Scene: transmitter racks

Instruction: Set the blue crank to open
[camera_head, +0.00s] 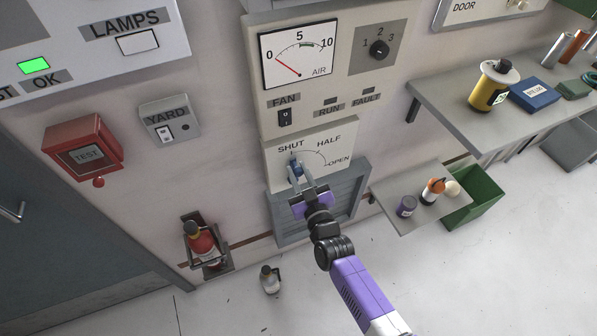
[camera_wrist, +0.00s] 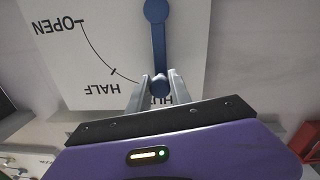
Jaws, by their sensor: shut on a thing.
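The blue crank (camera_wrist: 158,45) is on a white dial plate (camera_head: 325,150) marked SHUT, HALF and OPEN along an arc. In the wrist view, which shows the plate upside down, its arm runs from the round pivot to a knob beside the SHUT label, partly hidden by my gripper. So the crank points at SHUT. My gripper (camera_wrist: 161,79) is shut on the crank's knob, one finger on each side. In the head view my gripper (camera_head: 300,170) reaches up to the plate, and the crank (camera_head: 296,167) is small and partly covered by the fingers.
Above the plate are an AIR gauge (camera_head: 299,54), a FAN switch (camera_head: 285,117) and a numbered knob (camera_head: 379,49). A grey louvred panel (camera_head: 354,190) lies below. A small shelf (camera_head: 400,220) with bottles juts out at right.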

